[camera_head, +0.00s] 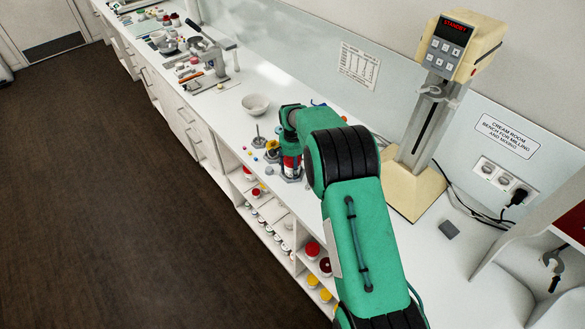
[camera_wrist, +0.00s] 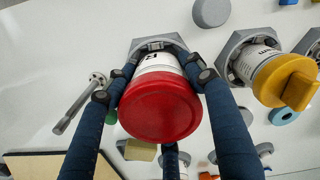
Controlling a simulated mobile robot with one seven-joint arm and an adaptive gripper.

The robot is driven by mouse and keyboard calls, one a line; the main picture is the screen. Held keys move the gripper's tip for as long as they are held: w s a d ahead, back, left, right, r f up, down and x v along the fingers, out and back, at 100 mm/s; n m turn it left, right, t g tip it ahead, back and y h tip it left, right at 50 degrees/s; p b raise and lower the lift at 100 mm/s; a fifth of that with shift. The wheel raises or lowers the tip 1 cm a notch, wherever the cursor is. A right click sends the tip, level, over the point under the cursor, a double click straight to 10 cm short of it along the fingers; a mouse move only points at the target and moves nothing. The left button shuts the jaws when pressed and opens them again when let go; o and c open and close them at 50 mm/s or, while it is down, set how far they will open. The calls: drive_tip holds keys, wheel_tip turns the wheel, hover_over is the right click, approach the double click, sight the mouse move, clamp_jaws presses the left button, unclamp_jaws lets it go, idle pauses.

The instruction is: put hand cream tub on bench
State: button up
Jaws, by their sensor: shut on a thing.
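A white tub with a red lid (camera_wrist: 160,105) is between the dark blue fingers of my gripper (camera_wrist: 165,75) in the wrist view. The fingers are shut on it from both sides. Its label is mostly hidden, so I cannot read which cream it is. Its far end is at a grey hexagonal holder (camera_wrist: 138,43); whether it is seated there or lifted I cannot tell. In the head view a bit of red (camera_head: 291,163) shows under my wrist, over the white bench (camera_head: 222,112).
A tub with a yellow knobbed lid (camera_wrist: 290,82) stands in another hexagonal holder close on the right. In the head view, a white bowl (camera_head: 255,104) is beyond my gripper and a cream mill with a red display (camera_head: 430,110) is to the right. Shelves below hold several tubs.

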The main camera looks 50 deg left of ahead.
drive_tip(key=shift+s+d+f, duration=0.1)
drive_tip(key=shift+d+f, duration=0.1)
drive_tip(key=shift+f, duration=0.3)
drive_tip(key=shift+s+d+f, duration=0.1)
drive_tip(key=shift+d+f, duration=0.05)
drive_tip(key=shift+f, duration=0.35)
drive_tip(key=o, duration=1.4)
drive_tip(key=shift+f, duration=0.1)
drive_tip(key=shift+o, duration=0.7)
drive_tip(key=shift+w+a+f, duration=0.1)
drive_tip(key=shift+a+f, duration=0.05)
drive_tip(key=shift+f, duration=0.05)
drive_tip(key=shift+r, duration=0.3)
drive_tip(key=shift+a+r, duration=0.1)
drive_tip(key=shift+r, duration=0.1)
drive_tip(key=shift+w+a+r, duration=0.1)
drive_tip(key=shift+r, duration=0.6)
wheel_tip(320, 180, up, 11)
drive_tip(key=shift+f, duration=0.15)
